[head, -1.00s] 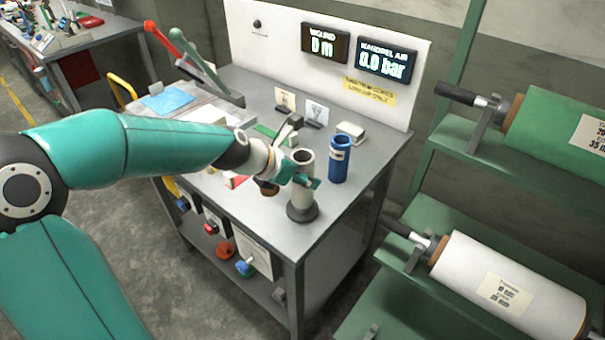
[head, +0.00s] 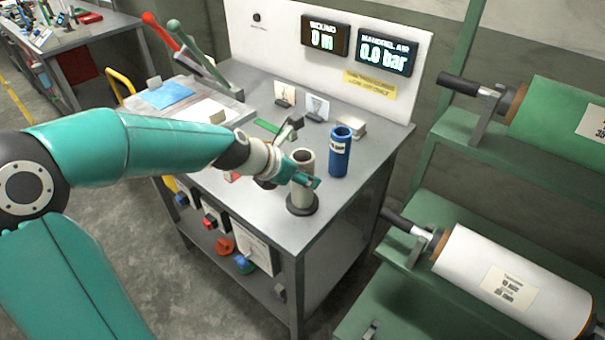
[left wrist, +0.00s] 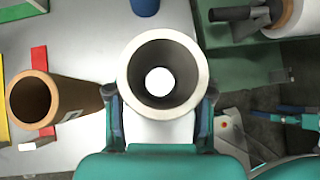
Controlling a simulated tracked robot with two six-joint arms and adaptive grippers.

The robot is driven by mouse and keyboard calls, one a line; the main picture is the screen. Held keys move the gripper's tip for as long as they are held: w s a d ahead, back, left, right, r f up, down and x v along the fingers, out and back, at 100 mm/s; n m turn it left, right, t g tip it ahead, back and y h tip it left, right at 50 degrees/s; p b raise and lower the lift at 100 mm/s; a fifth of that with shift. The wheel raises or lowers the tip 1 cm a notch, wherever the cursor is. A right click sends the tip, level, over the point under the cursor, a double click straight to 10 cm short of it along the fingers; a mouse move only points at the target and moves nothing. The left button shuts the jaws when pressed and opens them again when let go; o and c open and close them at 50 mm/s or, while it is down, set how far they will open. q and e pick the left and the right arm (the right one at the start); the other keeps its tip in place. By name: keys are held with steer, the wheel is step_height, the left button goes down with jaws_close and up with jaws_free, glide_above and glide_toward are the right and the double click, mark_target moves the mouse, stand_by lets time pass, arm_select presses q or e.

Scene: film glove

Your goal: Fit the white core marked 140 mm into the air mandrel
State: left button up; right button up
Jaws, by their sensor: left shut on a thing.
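The white core (head: 307,163) is upright in my left gripper (head: 304,181), which is shut around its side. Its lower end is at a dark round base (head: 302,208) near the front of the bench, seemingly the air mandrel. I cannot tell whether the core touches that base. In the left wrist view I look down into the white core (left wrist: 137,77); a white disc shows inside its bore, and I cannot tell if it is the mandrel's top or the bench. No 140 mm marking is readable.
A blue core (head: 340,153) stands behind and right of the white one. A brown core (left wrist: 35,101) is to the left in the left wrist view. Red and green levers (head: 190,50) rise at the back left. Racked rolls (head: 510,287) are at the right. The display reads 0.0 bar.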

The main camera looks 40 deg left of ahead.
arm_select(q)
steer(key=o, duration=1.2)
steer(key=shift+f, duration=0.15)
steer(key=shift+s, duration=0.1)
steer(key=v, duration=1.2)
